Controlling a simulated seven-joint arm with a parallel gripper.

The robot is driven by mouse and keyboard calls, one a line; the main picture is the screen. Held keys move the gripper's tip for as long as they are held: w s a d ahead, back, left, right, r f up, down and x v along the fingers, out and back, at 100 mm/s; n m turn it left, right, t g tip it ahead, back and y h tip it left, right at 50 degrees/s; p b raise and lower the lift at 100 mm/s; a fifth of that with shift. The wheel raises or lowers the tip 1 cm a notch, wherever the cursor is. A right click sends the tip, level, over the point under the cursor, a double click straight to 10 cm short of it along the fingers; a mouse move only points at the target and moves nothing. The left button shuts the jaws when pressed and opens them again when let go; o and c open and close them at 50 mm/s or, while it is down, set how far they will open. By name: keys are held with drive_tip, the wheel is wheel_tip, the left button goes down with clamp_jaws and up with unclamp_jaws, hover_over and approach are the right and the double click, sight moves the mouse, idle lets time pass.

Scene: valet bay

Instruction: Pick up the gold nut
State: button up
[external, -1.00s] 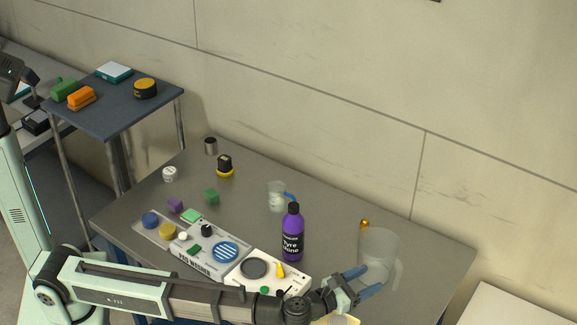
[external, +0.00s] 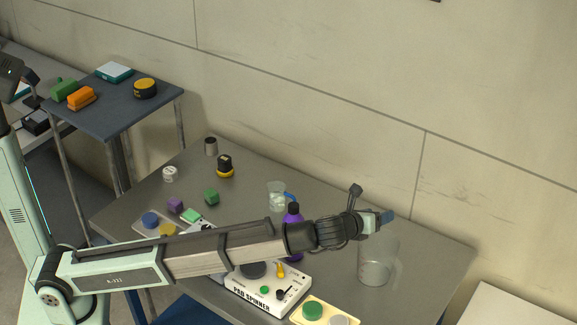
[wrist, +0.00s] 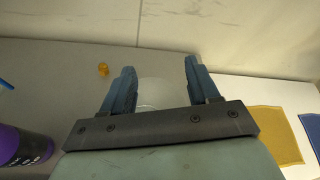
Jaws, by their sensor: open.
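The gold nut (wrist: 102,69) is a small gold piece standing on the grey table, left of my left finger in the wrist view. In the external view now it cannot be seen, and my gripper covers that part of the table. My gripper (external: 388,216) is open and empty, raised above the table at the right end of the arm. In the wrist view its two blue fingers (wrist: 160,68) are spread wide with nothing held between them. The nut is apart from both fingers.
A clear pitcher (external: 376,266) stands below my gripper; its round outline (wrist: 155,92) shows between the fingers. A purple bottle (wrist: 18,145) stands left, partly behind my arm externally. A clear cup (external: 277,197) is nearby. A yellow cloth (wrist: 274,134) lies right. The table around the nut looks clear.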

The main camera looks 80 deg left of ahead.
drive_tip(key=w+a+f+n+g+h, duration=0.1)
drive_tip(key=w+a+n+g+h, duration=0.2)
drive_tip(key=a, duration=0.4)
drive_tip(key=w+a+f+n+g+h, duration=0.1)
drive_tip(key=a+n+g+h, duration=0.1)
drive_tip(key=a+n+g, duration=0.45)
drive_tip(key=s+a+r+n+h, duration=0.1)
drive_tip(key=a+r+n+h, duration=0.3)
drive_tip(key=a, duration=0.6)
drive_tip(key=shift+m+h, duration=0.55)
drive_tip(key=shift+h, duration=0.25)
drive_tip(key=x, duration=0.6)
drive_tip(key=s+a+x, duration=0.1)
drive_tip(key=x, duration=0.4)
drive_tip(key=a+x, duration=0.1)
drive_tip(key=x, duration=0.5)
drive_tip(key=shift+s+f, duration=0.35)
drive_tip(key=shift+f, duration=0.4)
drive_tip(key=shift+x, duration=2.7)
drive_tip(key=shift+s+a, duration=0.1)
drive_tip(key=shift+a, duration=0.05)
clamp_jaws()
